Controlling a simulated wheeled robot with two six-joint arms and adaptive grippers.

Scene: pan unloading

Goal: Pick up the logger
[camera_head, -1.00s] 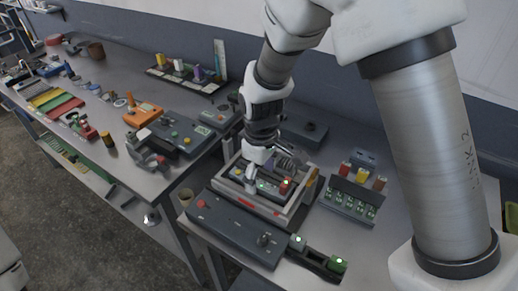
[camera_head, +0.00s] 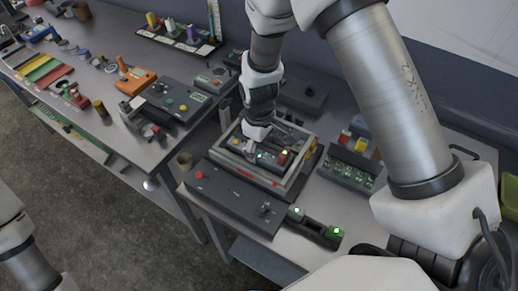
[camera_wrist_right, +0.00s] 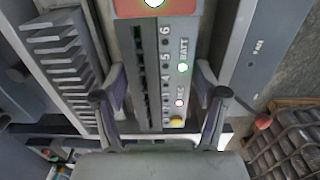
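The logger (camera_head: 270,158) appears to be the grey device with a red end and lit green lights, lying in a grey-rimmed tray (camera_head: 244,174). In the right wrist view the logger (camera_wrist_right: 158,70) shows a row of numbers, BATT and REC labels, lit lights and a yellow button. My right gripper (camera_head: 252,145) points down into the tray over it. In the wrist view its two fingers (camera_wrist_right: 162,90) are apart, one on each side of the logger; contact cannot be told. Part of my left arm shows at bottom left; its gripper is out of view.
A finned grey block (camera_wrist_right: 62,48) lies close left of the logger. A dark control box (camera_head: 228,190) is in front of the tray. A module with green lights (camera_head: 315,228) and a block with green connectors (camera_head: 345,176) stand to the right. A gap separates the two benches.

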